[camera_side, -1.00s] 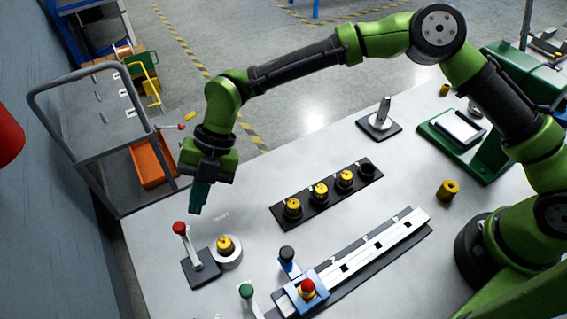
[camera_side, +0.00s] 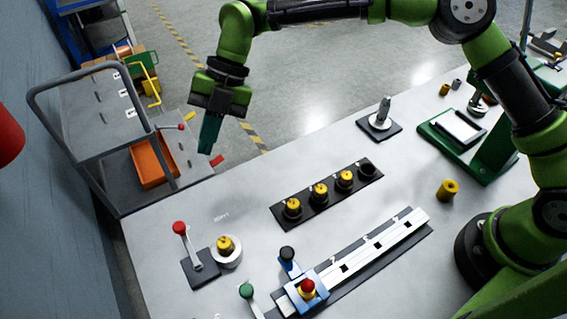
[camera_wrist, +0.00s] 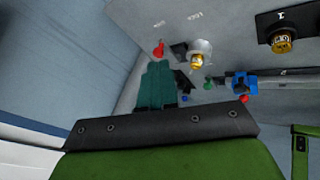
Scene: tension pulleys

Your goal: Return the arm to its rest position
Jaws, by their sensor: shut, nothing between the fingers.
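My gripper (camera_side: 209,135) hangs in the air above the far left edge of the table (camera_side: 330,150), its teal fingers pointing down and together with nothing between them. In the wrist view the shut fingers (camera_wrist: 157,85) show at the centre over the table's edge. The arm is raised and stretched out to the left from its base at the right. My gripper is clear of every object on the table.
Below stand a red-knobbed lever (camera_side: 190,245) and a yellow pulley on a round white base (camera_side: 227,251). A black rack (camera_side: 327,193) holds several yellow pulleys. A rail with a blue slider (camera_side: 307,291) lies in front. A grey cart (camera_side: 120,130) stands left of the table.

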